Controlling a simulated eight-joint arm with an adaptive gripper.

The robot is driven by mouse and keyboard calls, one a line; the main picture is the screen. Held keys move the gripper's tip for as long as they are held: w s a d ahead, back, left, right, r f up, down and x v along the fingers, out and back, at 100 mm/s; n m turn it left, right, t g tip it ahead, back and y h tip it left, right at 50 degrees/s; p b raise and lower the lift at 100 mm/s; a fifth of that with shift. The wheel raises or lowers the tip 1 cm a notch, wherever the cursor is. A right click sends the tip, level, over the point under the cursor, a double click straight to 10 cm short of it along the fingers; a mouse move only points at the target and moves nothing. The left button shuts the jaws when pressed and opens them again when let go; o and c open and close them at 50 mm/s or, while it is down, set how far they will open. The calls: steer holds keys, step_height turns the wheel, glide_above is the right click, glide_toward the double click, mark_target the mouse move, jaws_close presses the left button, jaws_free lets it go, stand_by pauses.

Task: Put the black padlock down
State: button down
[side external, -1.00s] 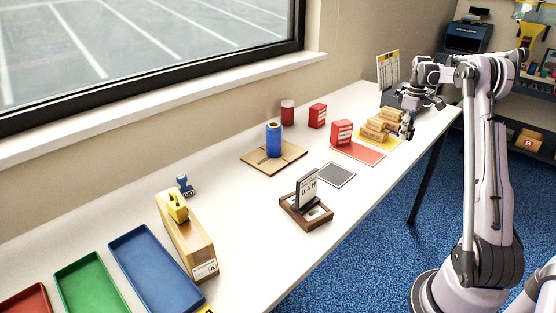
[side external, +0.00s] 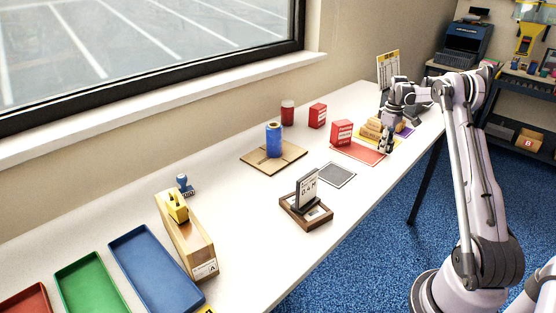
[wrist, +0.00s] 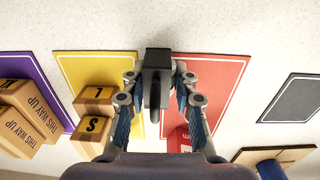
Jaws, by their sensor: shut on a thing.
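The black padlock (wrist: 157,62) is between the fingers of my gripper (wrist: 157,95), which is shut on it, in the wrist view. It shows over the neighbouring edges of the yellow mat (wrist: 95,65) and the red mat (wrist: 215,75); its height above them is hard to tell. In the side external view my gripper (side external: 386,142) is at the front of these mats, and the padlock is too small to make out clearly. A dark grey mat (wrist: 293,100) lies bare to the right in the wrist view.
A blue cylinder (side external: 274,142) stands on a brown board. The grey mat (side external: 336,174) is clear.

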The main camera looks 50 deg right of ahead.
steer(key=shift+f, duration=0.4)
